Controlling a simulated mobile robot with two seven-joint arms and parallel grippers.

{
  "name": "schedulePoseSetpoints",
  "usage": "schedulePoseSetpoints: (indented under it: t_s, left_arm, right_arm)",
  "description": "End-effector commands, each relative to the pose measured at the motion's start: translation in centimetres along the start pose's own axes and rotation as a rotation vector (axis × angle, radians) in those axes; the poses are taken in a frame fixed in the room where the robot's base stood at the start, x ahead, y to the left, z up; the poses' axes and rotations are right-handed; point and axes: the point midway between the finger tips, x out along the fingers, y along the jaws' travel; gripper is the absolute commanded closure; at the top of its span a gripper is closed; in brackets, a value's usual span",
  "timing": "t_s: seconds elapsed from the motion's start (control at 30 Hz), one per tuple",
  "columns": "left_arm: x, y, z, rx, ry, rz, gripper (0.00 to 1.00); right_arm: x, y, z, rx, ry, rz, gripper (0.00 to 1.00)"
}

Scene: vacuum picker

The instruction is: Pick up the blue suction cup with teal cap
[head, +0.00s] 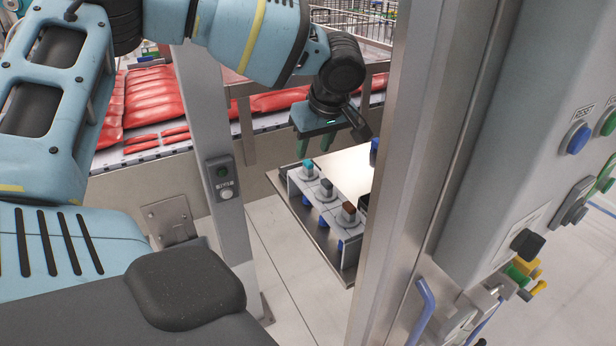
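The suction cup with the teal cap (309,164) stands at the far left end of a small grey rack (333,214). Its cap and white collar show above the rack's top, and blue parts show below the top. Two similar cups stand in the same row, one with a dark grey cap (326,185) and one with a brown cap (348,208). My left gripper (314,148) is above the teal-capped cup in the picture, pointing down. Its two green-tipped fingers are apart with nothing between them. It looks clear of the cup. My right gripper is not in view.
The rack stands on a metal table (300,216). A steel post (410,150) hides the table's right side. A grey post (210,130) with a button box stands at left. Red packs (152,98) lie on a conveyor behind. A control panel (545,130) is at right.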

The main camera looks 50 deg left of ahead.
Motion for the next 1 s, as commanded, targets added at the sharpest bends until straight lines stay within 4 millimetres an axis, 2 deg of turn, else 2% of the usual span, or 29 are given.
schedulePoseSetpoints:
  t_s: [0.3, 0.63, 0.93, 1.0]
  left_arm:
    - [4.1, -0.4, 0.3, 0.000, 0.000, -0.003, 0.60]
    - [4.8, -0.3, 0.3, 0.000, 0.001, -0.001, 0.60]
    - [4.8, -0.3, 0.3, 0.000, 0.000, -0.001, 0.98]
    - [4.8, -0.3, 0.3, 0.000, 0.001, -0.001, 1.00]
  right_arm:
    - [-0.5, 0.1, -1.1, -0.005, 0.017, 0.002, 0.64]
    - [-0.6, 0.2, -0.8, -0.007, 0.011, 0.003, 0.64]
    - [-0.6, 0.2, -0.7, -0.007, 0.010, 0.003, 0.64]
    - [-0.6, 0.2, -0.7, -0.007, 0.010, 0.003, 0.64]
